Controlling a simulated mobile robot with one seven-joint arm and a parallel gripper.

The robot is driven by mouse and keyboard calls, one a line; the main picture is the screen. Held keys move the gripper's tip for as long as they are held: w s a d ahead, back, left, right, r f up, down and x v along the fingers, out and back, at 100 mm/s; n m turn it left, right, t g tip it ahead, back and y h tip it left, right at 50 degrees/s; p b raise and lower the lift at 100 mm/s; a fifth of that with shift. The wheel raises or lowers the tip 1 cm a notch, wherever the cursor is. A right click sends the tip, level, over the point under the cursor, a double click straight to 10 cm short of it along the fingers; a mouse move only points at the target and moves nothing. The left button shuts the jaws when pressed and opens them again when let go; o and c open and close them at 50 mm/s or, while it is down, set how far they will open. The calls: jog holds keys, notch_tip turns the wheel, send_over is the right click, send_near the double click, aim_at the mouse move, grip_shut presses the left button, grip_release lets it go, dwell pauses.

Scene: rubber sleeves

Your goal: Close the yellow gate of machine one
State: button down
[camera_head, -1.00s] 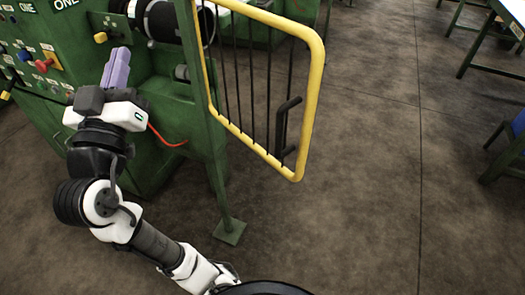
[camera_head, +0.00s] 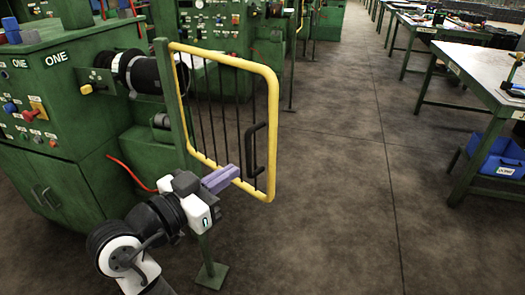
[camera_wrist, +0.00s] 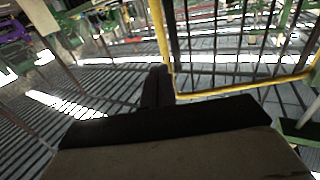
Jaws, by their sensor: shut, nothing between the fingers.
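The yellow gate (camera_head: 273,130) of machine one stands open, hinged on a green post (camera_head: 175,120) and reaching out to the right, away from the machine. It has dark vertical bars and a black handle (camera_head: 256,150) near its free edge. My gripper (camera_head: 228,174) has lavender fingers, shut and empty. In the head view it overlaps the gate's lower part, left of the handle; I cannot tell whether it touches. In the wrist view, the yellow frame (camera_wrist: 240,88) runs beside and to the right of my dark fingertips (camera_wrist: 158,82).
Machine one (camera_head: 60,110), green with buttons and a "ONE" label, stands at the left. The post's foot plate (camera_head: 212,276) is on the floor near my arm. Workbenches (camera_head: 475,80) and a blue bin (camera_head: 495,158) are at the right. The aisle floor (camera_head: 335,190) is clear.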

aim_at(272, 145)
jog(key=p+x, duration=0.1)
jog(key=x, duration=0.9)
jog(key=shift+p, duration=0.4)
jog(key=shift+w+d, duration=0.1)
